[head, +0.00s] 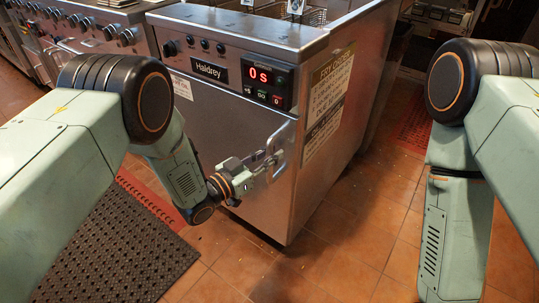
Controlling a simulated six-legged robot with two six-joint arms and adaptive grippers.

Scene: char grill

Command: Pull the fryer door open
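The fryer (343,103) is a steel cabinet with a "Haldrey" label and a red "0 s" display. Its front door (212,125) is a flat steel panel that looks closed. A metal handle (284,135) is at the door's upper right side. My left gripper (271,161) is at this handle, its fingers pointing right. The fingers overlap the lower part of the handle, and I cannot tell whether they grip it or only sit beside it. My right arm hangs at the right, with its gripper out of view.
A black perforated mat (118,245) lies on the tiled floor to the left, in front of the fryer. A row of knobbed cooking equipment (88,32) stands left of the fryer. Fry baskets (312,14) sit in its top.

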